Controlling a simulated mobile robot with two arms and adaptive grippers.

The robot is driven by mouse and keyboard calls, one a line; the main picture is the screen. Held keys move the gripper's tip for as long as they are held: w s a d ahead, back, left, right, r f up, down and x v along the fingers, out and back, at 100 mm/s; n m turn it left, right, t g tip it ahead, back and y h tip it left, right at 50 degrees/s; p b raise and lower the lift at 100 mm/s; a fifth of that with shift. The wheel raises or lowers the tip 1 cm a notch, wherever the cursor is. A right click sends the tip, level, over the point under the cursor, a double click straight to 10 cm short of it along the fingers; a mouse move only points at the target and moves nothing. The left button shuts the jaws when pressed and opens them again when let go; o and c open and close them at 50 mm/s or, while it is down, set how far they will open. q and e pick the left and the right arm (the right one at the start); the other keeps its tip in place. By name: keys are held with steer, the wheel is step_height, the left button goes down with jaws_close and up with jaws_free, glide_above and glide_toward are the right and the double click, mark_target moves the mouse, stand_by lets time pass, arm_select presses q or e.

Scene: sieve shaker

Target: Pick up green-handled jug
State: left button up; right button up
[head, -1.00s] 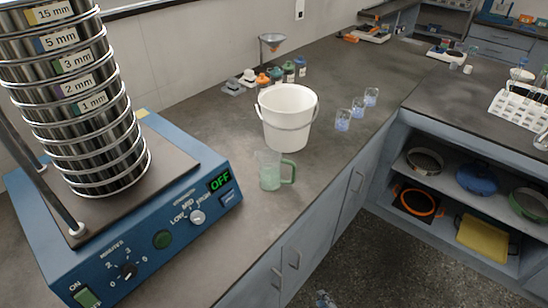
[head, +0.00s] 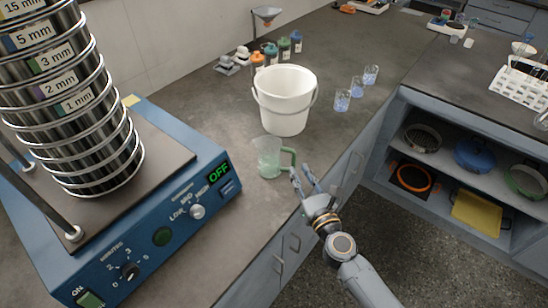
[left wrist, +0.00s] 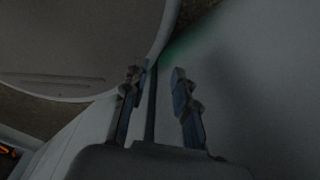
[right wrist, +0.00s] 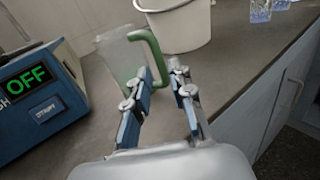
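The green-handled jug (head: 268,160) is clear and upright on the dark counter, in front of the white bucket, with its handle to the right. My right gripper (head: 300,168) is just right of the handle, fingers pointing at it. In the right wrist view the jug (right wrist: 118,62) stands ahead, and the handle lies just beyond the fingertips of my right gripper (right wrist: 162,72), which are apart. I cannot tell if they touch it. My left gripper (left wrist: 155,72) shows only in its own dark wrist view, fingers apart with nothing between them.
The blue sieve shaker (head: 150,240) with its sieve stack (head: 85,120) stands left of the jug. The white bucket (head: 284,105) is close behind it. Several bottles (head: 284,47) and beakers (head: 357,86) stand farther back. The counter's front edge is close to my right gripper.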

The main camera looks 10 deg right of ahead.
mark_target(295, 163)
steer(key=shift+w+a, duration=0.2)
steer(key=shift+w, duration=0.7)
steer(key=shift+w+a, duration=0.15)
steer(key=shift+w, duration=0.75)
steer(key=shift+w+a, duration=0.2)
steer(key=shift+w, duration=0.7)
steer(key=shift+s, duration=0.1)
jaws_close()
